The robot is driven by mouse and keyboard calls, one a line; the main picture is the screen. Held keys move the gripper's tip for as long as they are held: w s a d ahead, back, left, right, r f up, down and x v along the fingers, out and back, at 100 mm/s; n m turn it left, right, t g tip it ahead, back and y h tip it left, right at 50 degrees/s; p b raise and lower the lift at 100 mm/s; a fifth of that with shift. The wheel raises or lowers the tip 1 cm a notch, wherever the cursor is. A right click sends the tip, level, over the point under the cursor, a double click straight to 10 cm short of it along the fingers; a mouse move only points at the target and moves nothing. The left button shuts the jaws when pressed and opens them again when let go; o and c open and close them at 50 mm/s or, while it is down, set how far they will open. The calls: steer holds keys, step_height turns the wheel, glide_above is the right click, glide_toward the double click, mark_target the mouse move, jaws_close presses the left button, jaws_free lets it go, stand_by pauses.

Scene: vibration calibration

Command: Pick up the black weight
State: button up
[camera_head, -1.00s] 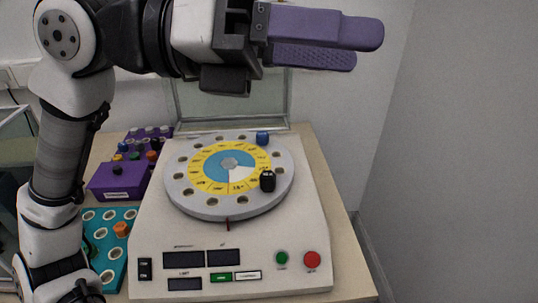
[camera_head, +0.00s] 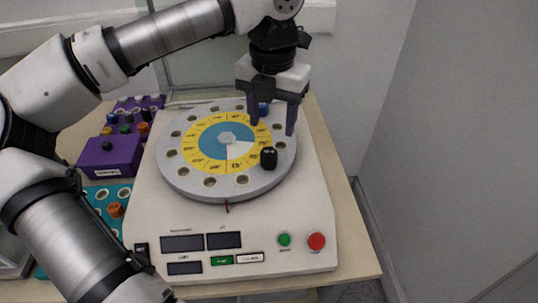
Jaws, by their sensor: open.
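The black weight (camera_head: 268,158) stands upright on the right side of the round grey turntable (camera_head: 180,181), near the yellow dial ring. My gripper (camera_head: 272,128) points down over the back right of the turntable, its two purple fingers spread apart. It is behind the black weight in the picture, with no contact visible. A blue weight (camera_head: 263,109) shows partly between the fingers, at the turntable's back edge; my gripper hides some of it. Whether the fingers are level with the blue weight or above it, I cannot tell.
The turntable sits on a white machine (camera_head: 205,222) with a green button (camera_head: 285,240) and a red button (camera_head: 316,241). A grey wall rises at right.

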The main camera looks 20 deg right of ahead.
mark_target(270, 149)
step_height(270, 149, down, 3)
steer(key=shift+f, duration=0.1)
steer(key=shift+a+f+p, duration=0.15)
steer(key=shift+f+p, duration=0.95)
steer(key=shift+f, duration=1.6)
steer(key=c, duration=1.1)
steer(key=shift+o, duration=0.2)
steer(key=shift+r, duration=0.1)
